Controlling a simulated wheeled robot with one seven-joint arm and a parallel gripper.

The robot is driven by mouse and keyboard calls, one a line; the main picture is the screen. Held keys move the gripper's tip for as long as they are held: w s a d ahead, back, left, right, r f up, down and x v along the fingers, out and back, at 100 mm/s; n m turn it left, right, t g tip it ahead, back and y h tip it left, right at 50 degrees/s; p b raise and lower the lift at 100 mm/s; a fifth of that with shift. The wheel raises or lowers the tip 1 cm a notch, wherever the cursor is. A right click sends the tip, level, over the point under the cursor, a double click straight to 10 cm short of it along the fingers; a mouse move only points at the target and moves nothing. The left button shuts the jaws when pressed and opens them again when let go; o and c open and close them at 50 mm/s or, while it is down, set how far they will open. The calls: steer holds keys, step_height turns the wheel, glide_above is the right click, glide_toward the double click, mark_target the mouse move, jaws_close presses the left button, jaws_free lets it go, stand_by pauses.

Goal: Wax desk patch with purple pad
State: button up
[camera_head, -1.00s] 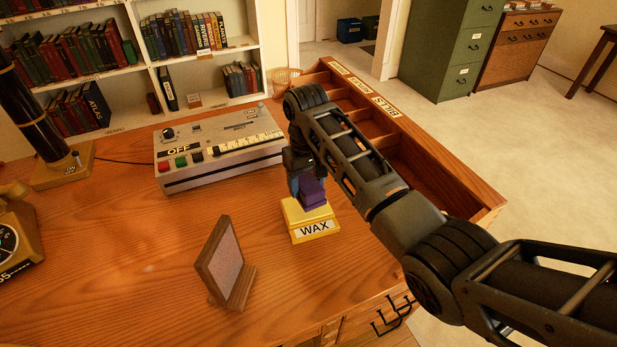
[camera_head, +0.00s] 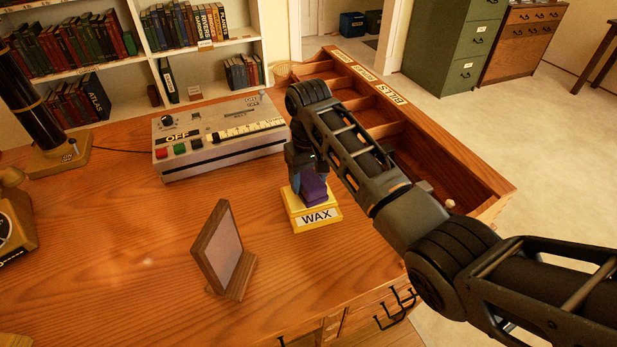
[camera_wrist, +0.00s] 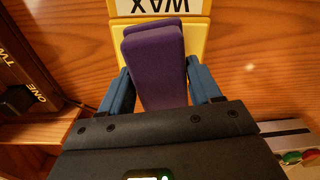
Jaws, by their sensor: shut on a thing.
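The purple pad (camera_head: 314,188) is between the blue fingers of my gripper (camera_head: 306,184), which is shut on it. In the wrist view the pad (camera_wrist: 155,62) fills the space between the two fingertips of the gripper (camera_wrist: 160,80). The pad is over the yellow wax box (camera_head: 318,226), labelled WAX. The yellow box also shows in the wrist view (camera_wrist: 205,35). I cannot tell whether the pad touches it. The brown desk (camera_head: 130,265) lies under all this. A pale spot (camera_head: 148,262) shows on its left part; I cannot tell whether it is the patch or a reflection.
A framed stand (camera_head: 222,252) stands left of the wax box. A grey machine marked OFF (camera_head: 215,145) sits behind it. A wooden compartment tray (camera_head: 455,150) runs along the right, under my arm. A lamp (camera_head: 45,120) and telephone (camera_head: 15,225) stand left. The middle-left desk is clear.

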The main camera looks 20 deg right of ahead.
mark_target(308, 177)
steer(key=shift+f, duration=0.6)
stand_by(2.2)
step_height(308, 177, up, 5)
steer(key=p, duration=0.4)
steer(key=shift+f, duration=0.1)
steer(key=shift+r, duration=1.2)
steer(key=shift+s, duration=0.1)
